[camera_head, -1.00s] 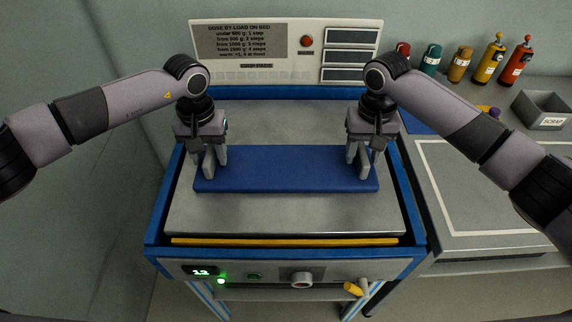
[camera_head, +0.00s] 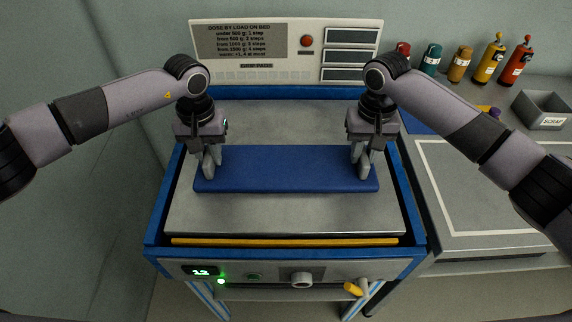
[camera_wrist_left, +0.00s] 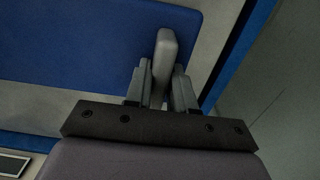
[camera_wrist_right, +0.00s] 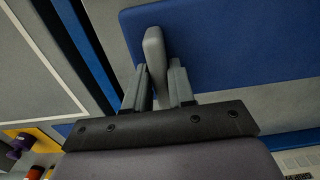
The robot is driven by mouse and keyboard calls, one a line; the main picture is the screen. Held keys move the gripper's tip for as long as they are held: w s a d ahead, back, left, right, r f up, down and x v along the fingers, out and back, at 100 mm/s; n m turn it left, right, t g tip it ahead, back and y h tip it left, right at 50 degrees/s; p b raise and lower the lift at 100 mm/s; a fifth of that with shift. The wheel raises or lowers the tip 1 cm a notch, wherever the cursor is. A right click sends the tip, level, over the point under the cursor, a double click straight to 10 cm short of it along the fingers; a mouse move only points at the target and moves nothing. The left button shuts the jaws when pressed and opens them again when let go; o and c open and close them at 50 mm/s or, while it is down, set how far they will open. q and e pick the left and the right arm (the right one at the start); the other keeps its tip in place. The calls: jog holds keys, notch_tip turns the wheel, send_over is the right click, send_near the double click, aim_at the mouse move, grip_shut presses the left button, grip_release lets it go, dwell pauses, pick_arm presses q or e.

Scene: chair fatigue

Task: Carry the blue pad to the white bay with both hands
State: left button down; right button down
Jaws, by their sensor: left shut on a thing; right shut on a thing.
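The blue pad (camera_head: 285,168) lies flat on the grey metal bed of the machine, with an upright grey grip at each end. My left gripper (camera_head: 209,170) is shut on the left grip; the left wrist view shows this grip (camera_wrist_left: 164,55) between the fingers. My right gripper (camera_head: 366,170) is shut on the right grip, which also shows in the right wrist view (camera_wrist_right: 154,50). The white bay is a white-outlined rectangle (camera_head: 436,190) on the grey bench at the right; its far right part is hidden by my right arm.
The machine's blue frame (camera_head: 414,215) edges the bed, and a dose panel (camera_head: 245,42) stands behind it. Several coloured bottles (camera_head: 489,60) and a grey scrap bin (camera_head: 541,110) stand at the back of the bench. A wall is close on the left.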

pick_arm(q)
jog(key=shift+w+r, duration=0.1)
jog(key=shift+r, duration=0.15)
pick_arm(e)
jog(key=shift+d+r, duration=0.1)
jog(key=shift+r, duration=0.15)
dwell(0.5)
